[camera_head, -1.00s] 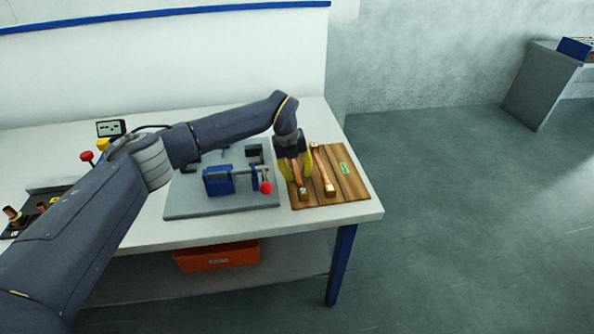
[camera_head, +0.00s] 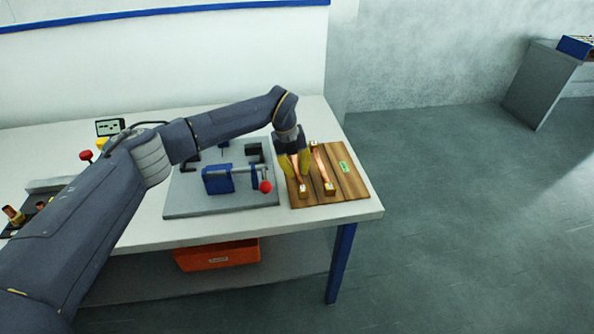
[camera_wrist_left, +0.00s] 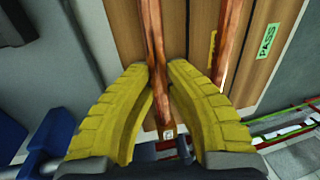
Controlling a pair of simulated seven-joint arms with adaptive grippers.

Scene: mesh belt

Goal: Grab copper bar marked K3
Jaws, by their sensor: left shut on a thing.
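Two copper bars lie side by side on a brown wooden board (camera_head: 352,186) at the right end of the table. My left gripper (camera_head: 297,176), with yellow ribbed fingers, points down over the left copper bar (camera_head: 303,190) and is shut on it. In the left wrist view this copper bar (camera_wrist_left: 155,45) runs between the fingers (camera_wrist_left: 165,100), and a small pale tag marks its near end. The other copper bar (camera_head: 321,168) lies just to the right, free. I cannot read a K3 mark on either bar. My right gripper is not in view.
A grey plate (camera_head: 185,207) with a blue clamp (camera_head: 218,180) and red knob (camera_head: 265,187) stands left of the board. A green PASS label (camera_wrist_left: 267,40) is on the board. An orange bin (camera_head: 215,255) sits on the lower shelf. The table's right edge is close.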

